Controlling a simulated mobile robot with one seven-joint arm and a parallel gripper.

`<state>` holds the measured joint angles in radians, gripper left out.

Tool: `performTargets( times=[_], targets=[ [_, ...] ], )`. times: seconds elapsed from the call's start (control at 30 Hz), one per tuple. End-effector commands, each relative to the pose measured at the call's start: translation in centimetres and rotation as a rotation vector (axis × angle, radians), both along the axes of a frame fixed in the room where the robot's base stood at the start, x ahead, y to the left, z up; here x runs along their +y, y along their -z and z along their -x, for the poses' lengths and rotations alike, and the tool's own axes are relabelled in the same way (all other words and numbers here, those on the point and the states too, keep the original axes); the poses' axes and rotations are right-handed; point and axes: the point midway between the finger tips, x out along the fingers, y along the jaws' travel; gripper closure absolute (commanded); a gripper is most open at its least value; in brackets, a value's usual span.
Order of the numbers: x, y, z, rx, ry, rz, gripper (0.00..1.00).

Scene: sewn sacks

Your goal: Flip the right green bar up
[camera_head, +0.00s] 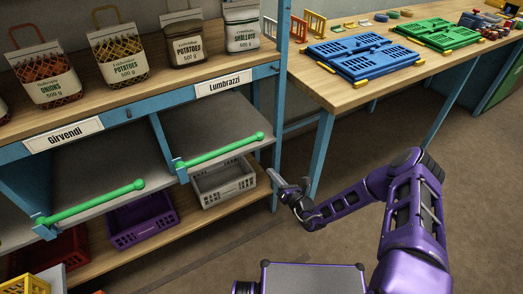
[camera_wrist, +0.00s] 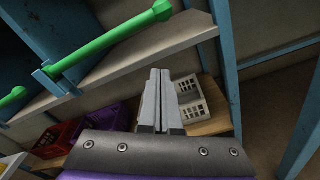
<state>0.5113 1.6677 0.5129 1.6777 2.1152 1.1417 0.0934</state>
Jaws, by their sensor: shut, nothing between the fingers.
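The right green bar (camera_head: 222,150) lies along the front of the shelf bay under the "Lumbrazzi" label in the head view. It also shows at the upper left of the wrist view (camera_wrist: 110,38). A second green bar (camera_head: 95,204) lies along the bay under the "Girvendi" label; its end shows at the left edge of the wrist view (camera_wrist: 12,97). My gripper (camera_head: 278,180) is shut and empty, in front of the rack to the right of and below the right bar's end. In the wrist view my gripper's fingers (camera_wrist: 160,75) are together, apart from the bar.
A white crate (camera_head: 223,184) and a purple crate (camera_head: 142,220) stand on the bottom shelf. A blue rack post (camera_head: 281,90) rises just right of the right bar. A wooden table (camera_head: 345,98) with folded blue crates (camera_head: 362,55) stands behind. The floor on the right is clear.

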Motion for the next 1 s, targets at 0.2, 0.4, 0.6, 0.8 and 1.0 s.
performTargets(
  times=[0.2, 0.4, 0.6, 0.8, 1.0],
  targets=[
    [0.1, 0.0, -0.1, -0.003, -0.003, 0.004, 1.0],
    [1.4, 0.2, -1.7, -0.006, -0.006, 0.005, 1.0],
    [3.9, 0.5, -5.0, -0.008, -0.007, 0.006, 1.0],
    [6.3, 0.7, -8.4, -0.007, -0.006, 0.004, 1.0],
    [5.3, -2.0, -9.7, -0.005, -0.005, 0.004, 1.0]
  ],
)
